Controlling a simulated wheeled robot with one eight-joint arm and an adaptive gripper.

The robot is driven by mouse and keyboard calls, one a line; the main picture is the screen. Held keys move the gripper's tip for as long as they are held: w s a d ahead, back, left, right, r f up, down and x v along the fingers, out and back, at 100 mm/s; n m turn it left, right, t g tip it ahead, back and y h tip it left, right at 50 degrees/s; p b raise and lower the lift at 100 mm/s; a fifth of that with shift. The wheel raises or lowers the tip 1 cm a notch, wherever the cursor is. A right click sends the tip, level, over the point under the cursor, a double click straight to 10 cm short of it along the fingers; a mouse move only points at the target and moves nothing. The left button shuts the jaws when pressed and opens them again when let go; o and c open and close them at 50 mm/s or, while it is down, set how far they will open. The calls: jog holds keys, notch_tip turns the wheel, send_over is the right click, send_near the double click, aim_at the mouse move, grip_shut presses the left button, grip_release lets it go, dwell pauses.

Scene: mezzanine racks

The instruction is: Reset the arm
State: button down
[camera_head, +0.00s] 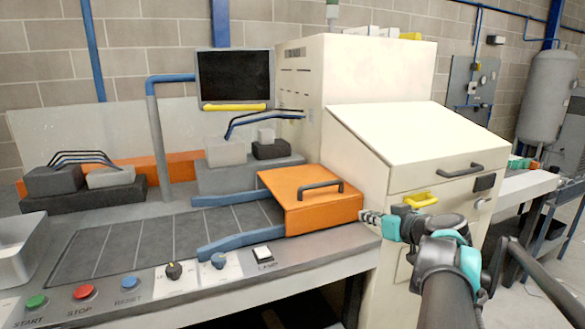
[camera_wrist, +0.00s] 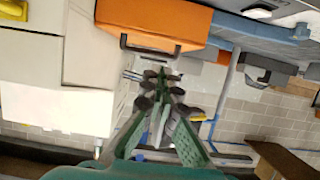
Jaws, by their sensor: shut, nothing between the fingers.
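My gripper (camera_head: 368,217) is at the right end of the bench in the head view, close to the right side of the orange box with a dark handle (camera_head: 313,205). Its fingers point left. In the wrist view my gripper (camera_wrist: 162,75) shows as two green fingers whose tips are together, with nothing between them. The orange box also shows in the wrist view (camera_wrist: 155,22), beyond the fingertips. I cannot tell whether the fingertips touch anything. My arm reaches in from the lower right of the head view.
A cream cabinet (camera_head: 415,150) with a sloped lid stands behind my gripper. The panel has START (camera_head: 37,302), STOP (camera_head: 84,292) and RESET (camera_head: 130,282) buttons, knobs and a LAMP switch (camera_head: 262,253). A grey tray (camera_head: 22,250) is at the left, and a monitor (camera_head: 234,78) is above.

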jog(key=s+f+m+g+h, duration=0.2)
jog(key=s+f+g, duration=0.2)
jog(key=f, duration=0.8)
jog(key=s+f+m+g+h, duration=0.2)
jog(key=s+f+g, duration=0.3)
jog(key=f, duration=0.6)
jog(key=shift+a+f+h, duration=0.35)
jog(key=shift+f+h, duration=0.05)
jog(key=shift+h, duration=0.3)
jog(key=shift+w, duration=0.1)
